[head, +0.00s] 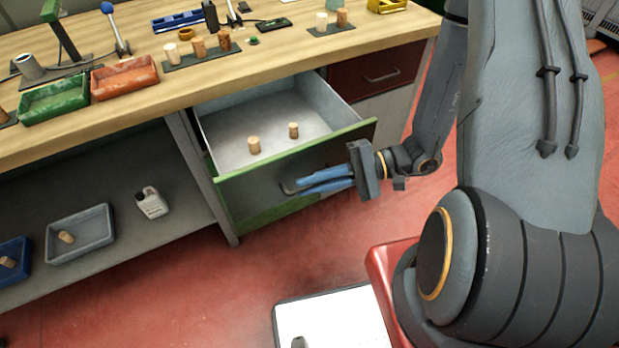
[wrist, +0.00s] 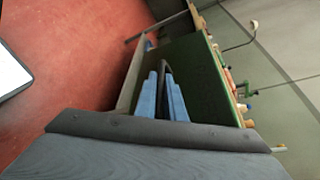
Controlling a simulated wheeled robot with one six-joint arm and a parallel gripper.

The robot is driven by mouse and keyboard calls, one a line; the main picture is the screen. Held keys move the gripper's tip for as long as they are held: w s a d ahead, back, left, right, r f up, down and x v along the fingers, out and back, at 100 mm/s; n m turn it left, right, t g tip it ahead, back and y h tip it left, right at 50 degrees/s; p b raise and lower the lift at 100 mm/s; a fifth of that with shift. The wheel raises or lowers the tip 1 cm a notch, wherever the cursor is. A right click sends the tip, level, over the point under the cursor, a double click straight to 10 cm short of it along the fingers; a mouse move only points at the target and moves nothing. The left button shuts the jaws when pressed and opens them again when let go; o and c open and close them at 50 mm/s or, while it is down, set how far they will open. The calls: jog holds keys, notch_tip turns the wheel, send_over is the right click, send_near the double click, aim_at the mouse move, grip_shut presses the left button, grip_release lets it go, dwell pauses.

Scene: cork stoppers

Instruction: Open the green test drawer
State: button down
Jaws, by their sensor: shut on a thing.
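The green test drawer (head: 290,165) is pulled out from under the workbench in the head view, with its grey inside showing. Two cork stoppers, one (head: 254,145) at the left and one (head: 293,130) at the right, stand upright on its floor. My gripper (head: 290,189) is at the drawer's front, its blue fingers shut on the drawer handle (head: 285,188). Most of the handle is hidden by the fingers. In the wrist view the fingers (wrist: 170,95) lie beside the green drawer front (wrist: 205,75).
The workbench top (head: 110,55) holds a green tray (head: 55,101), an orange tray (head: 125,78) and several corks. A closed red drawer (head: 370,75) is at the right. A low shelf holds a grey tray (head: 80,236) and a white bottle (head: 151,203). Red floor lies in front.

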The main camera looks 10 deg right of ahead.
jog(key=c, duration=2.1)
grip_release()
jog(key=shift+d, duration=0.1)
jog(key=b+v, duration=0.1)
jog(key=v, duration=0.6)
jog(key=shift+d, duration=0.4)
jog(key=shift+a, duration=0.1)
